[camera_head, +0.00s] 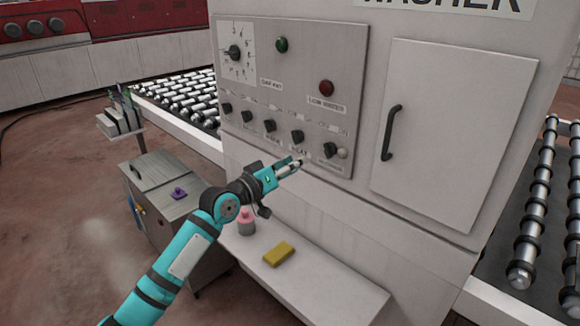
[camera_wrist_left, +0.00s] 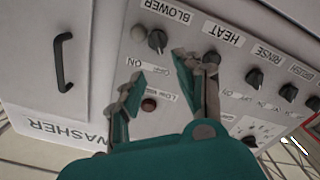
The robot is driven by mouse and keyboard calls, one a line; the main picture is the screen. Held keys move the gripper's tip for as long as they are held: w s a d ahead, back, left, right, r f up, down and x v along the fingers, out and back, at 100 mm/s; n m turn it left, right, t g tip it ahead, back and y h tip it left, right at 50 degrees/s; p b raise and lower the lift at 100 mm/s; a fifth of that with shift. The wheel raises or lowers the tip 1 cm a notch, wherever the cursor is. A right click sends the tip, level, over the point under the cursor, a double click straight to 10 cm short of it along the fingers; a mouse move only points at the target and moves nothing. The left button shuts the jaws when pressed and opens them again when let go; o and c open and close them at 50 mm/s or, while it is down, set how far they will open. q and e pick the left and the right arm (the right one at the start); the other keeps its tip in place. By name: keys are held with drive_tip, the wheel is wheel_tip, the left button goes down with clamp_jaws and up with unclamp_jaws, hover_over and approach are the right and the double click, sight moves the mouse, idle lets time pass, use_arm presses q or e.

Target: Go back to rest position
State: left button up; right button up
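My left gripper (camera_head: 292,166) is in front of the lower right part of the washer's control panel (camera_head: 305,85). In the left wrist view its two fingers (camera_wrist_left: 172,75) are spread apart with nothing between them. The black BLOWER knob (camera_wrist_left: 157,40) shows beyond the gap, and the HEAT knob (camera_wrist_left: 211,57) is partly behind one fingertip. Whether that finger touches the knob I cannot tell. In the head view the row of black knobs (camera_head: 269,125) runs along the panel's lower edge. My right gripper is in neither view.
Below the panel a white shelf (camera_head: 315,285) holds a yellow sponge-like block (camera_head: 279,254) and a pink-topped container (camera_head: 246,222). A grey cabinet (camera_head: 165,185) stands at left. A door with a black handle (camera_head: 391,132) is right of the panel. Roller conveyors (camera_head: 185,98) flank the washer.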

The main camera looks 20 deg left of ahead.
use_arm(q)
drive_tip(key=shift+s+a, duration=0.15)
drive_tip(key=shift+s, duration=0.35)
drive_tip(key=s+a+f+g+y, duration=0.1)
drive_tip(key=s+f+g+y, duration=0.1)
drive_tip(key=f, duration=1)
drive_tip(key=s+a+f+g+y, duration=0.1)
drive_tip(key=s+a+f+g, duration=0.15)
drive_tip(key=f, duration=1.05)
drive_tip(key=s+f+g+y, duration=0.1)
drive_tip(key=s+f+y, duration=0.15)
drive_tip(key=f, duration=0.95)
drive_tip(key=s+d+f+m+g, duration=0.1)
drive_tip(key=s+f+g, duration=0.3)
drive_tip(key=s+f, duration=1.25)
drive_tip(key=s+d+f+m+g, duration=0.1)
drive_tip(key=s+f, duration=0.4)
drive_tip(key=s, duration=0.6)
drive_tip(key=s+d+f+m+g, duration=0.2)
drive_tip(key=s+f, duration=0.4)
drive_tip(key=s, duration=0.6)
drive_tip(key=s+d+f+m+g, duration=0.1)
drive_tip(key=s+d+f+g, duration=0.2)
drive_tip(key=s, duration=0.9)
wheel_tip(320, 180, down, 3)
drive_tip(key=shift+s+d+r+m+y, duration=0.1)
drive_tip(key=shift+s+d+m+y, duration=0.05)
drive_tip(key=shift+d+m+y, duration=0.25)
